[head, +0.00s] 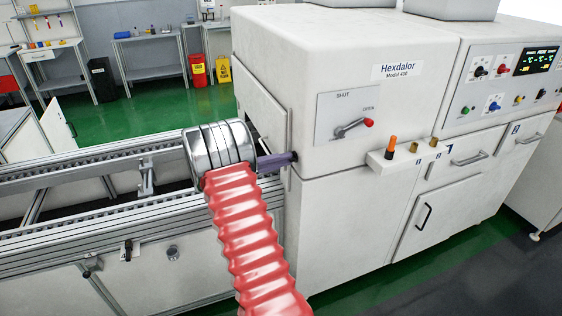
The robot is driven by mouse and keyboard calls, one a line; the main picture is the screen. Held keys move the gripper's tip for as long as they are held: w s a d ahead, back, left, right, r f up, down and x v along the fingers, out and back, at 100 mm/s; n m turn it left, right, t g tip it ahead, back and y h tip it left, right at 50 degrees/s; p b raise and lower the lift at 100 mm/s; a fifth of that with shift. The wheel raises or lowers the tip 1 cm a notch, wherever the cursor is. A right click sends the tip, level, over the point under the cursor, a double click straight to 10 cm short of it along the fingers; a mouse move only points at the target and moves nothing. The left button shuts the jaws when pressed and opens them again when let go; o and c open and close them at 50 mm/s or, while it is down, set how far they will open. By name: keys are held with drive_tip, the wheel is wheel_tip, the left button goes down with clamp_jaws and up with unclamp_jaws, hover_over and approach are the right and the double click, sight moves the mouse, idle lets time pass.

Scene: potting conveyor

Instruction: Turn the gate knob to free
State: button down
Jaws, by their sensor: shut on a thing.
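My gripper (276,161), with purple fingers beyond a ringed metal wrist, reaches right to the left front edge of the white Hexdalor machine. Its fingers are shut on a small dark part at that edge, which I take to be the gate knob (294,157). The fingers cover most of it, so its marks and the way it points are hidden. The flat gate panel (262,112) is on the machine's left end, partly behind my wrist.
A red-tipped lever (352,127) on a SHUT/OPEN plate points toward OPEN. A small shelf (378,161) holding an orange peg (391,145) juts out to its right. The conveyor (95,165) runs in from the left. Control buttons (495,102) are at upper right.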

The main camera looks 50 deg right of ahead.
drive_tip(key=shift+w+f, duration=0.1)
drive_tip(key=c, duration=1.8)
unclamp_jaws()
drive_tip(key=v, duration=1.3)
drive_tip(key=shift+w+a, duration=0.15)
drive_tip(key=shift+a, duration=0.15)
drive_tip(key=shift+f, duration=0.1)
